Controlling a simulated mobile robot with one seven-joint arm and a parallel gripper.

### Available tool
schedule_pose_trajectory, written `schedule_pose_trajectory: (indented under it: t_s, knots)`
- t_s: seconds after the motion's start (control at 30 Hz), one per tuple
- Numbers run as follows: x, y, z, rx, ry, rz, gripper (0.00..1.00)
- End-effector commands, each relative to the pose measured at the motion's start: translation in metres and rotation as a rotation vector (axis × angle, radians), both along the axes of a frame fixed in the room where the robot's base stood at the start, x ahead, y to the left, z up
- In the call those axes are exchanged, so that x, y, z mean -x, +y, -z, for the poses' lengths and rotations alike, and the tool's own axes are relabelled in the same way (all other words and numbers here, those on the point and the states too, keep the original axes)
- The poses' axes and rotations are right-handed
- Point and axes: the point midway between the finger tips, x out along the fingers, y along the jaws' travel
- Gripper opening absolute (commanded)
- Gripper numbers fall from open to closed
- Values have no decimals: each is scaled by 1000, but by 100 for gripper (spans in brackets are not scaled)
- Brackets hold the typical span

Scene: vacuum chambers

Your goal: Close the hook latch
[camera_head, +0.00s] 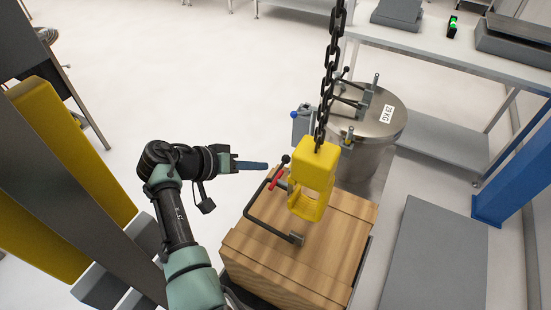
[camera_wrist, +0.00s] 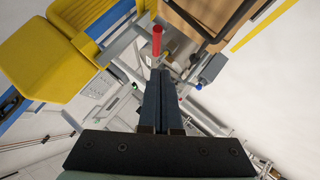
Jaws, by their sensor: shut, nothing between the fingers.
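The yellow hook block (camera_head: 314,180) hangs on a dark chain over a wooden crate. It also shows at the upper left of the wrist view (camera_wrist: 45,60). A red lever-like piece (camera_head: 275,181) is beside the block's left side in the head view; I take it for the latch handle. It stands just beyond my fingertips in the wrist view (camera_wrist: 157,40). My gripper (camera_head: 266,166) is shut and empty, with its fingers pointing toward the red piece. It appears apart from it. How the latch sits in the hook's mouth cannot be told.
The wooden crate (camera_head: 260,258) with a black bar handle (camera_head: 262,222) lies under the hook. A lidded steel vessel (camera_head: 365,135) stands behind it. A workbench (camera_head: 440,45) is at the back right. Open floor is to the left.

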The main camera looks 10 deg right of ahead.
Motion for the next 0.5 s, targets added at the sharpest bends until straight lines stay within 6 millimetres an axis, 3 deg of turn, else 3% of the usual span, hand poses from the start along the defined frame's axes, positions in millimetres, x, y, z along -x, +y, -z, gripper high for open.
schedule_pose_trajectory:
  t_s: [0.03,0.17,0.5]
  knots:
    - [0,0,11,35,26,-1,0]
    - [2,-3,17,111,81,0,0]
    - [7,-10,26,102,75,0,0]
